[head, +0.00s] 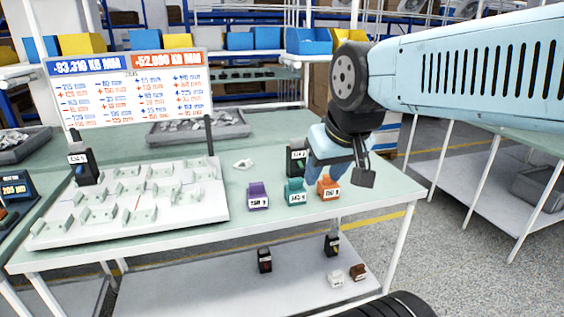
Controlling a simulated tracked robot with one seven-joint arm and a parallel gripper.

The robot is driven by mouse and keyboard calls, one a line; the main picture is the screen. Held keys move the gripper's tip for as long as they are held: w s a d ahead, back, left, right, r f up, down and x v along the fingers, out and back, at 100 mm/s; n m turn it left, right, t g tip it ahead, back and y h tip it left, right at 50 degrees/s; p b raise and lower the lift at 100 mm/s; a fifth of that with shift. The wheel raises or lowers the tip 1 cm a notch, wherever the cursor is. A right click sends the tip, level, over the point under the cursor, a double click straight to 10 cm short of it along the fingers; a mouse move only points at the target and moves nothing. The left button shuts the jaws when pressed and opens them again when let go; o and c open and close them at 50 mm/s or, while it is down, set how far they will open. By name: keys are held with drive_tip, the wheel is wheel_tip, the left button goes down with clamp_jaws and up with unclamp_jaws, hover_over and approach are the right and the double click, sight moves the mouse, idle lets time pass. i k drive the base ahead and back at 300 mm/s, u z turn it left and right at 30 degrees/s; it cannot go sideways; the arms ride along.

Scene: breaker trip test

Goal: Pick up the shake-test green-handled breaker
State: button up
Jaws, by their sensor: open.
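My gripper (343,172) hangs over the right part of the green table, pointing down, with a dark finger on its right side. It is open, and nothing shows held in it. A dark breaker (296,160) with a pale label stands just left of it, partly hidden by it. A teal-green breaker (295,192) stands in front of that one, left of my gripper. An orange breaker (328,188) stands just below my gripper in the picture. A purple breaker (258,196) stands farther left. I cannot make out a green handle on the dark breaker, nor any shake-test mark.
A white fixture board (130,222) with several holders fills the table's left; a black breaker (84,170) stands at its back left. A sign (130,88) and a grey tray (200,128) are behind. The lower shelf (200,290) holds several small breakers.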

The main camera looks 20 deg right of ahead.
sight(295, 153)
drive_tip(key=i, duration=0.85)
drive_tip(key=z, duration=0.05)
